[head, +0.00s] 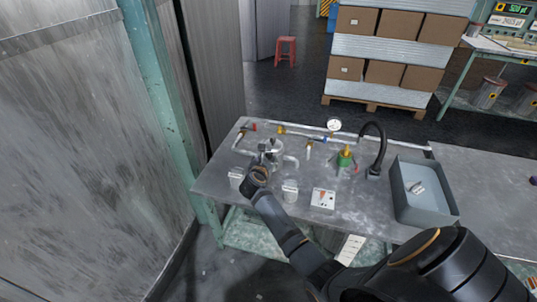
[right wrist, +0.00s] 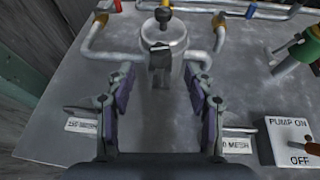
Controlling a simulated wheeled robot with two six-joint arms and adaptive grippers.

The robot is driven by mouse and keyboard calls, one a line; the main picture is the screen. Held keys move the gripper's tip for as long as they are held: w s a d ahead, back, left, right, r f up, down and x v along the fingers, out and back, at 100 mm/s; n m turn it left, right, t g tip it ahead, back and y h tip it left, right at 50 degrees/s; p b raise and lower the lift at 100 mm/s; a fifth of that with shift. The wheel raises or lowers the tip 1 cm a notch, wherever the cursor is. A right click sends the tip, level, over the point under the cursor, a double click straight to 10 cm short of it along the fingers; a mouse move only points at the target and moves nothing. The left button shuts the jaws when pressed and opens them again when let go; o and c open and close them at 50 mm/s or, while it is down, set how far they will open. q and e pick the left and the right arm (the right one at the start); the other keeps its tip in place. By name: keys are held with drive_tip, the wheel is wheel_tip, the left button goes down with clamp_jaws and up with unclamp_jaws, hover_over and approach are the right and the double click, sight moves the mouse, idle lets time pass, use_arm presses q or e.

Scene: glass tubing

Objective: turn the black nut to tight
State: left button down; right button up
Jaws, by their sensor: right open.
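A pale round housing with a lid (right wrist: 165,35) sits in the pipe run ahead of my right gripper. My right gripper (right wrist: 160,74) is open, with one finger on each side and the dark nut between and just beyond the tips. I see no clear contact. In the head view my right gripper (head: 262,168) reaches the housing (head: 270,146), partly hiding it. My left gripper is not in view.
Grey pipes (right wrist: 100,42) flank the housing. A white pump switch box (right wrist: 290,142) stands at the right; mesh labels (right wrist: 82,125) lie either side of the gripper. On the bench are a gauge (head: 334,125), a black curved spout (head: 382,140) and a grey bin (head: 428,212).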

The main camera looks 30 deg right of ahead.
sight(269, 154)
drive_tip(key=b+x, duration=0.1)
drive_tip(key=x, duration=0.5)
drive_tip(key=shift+w+d+f, duration=0.15)
drive_tip(key=shift+w+d, duration=0.1)
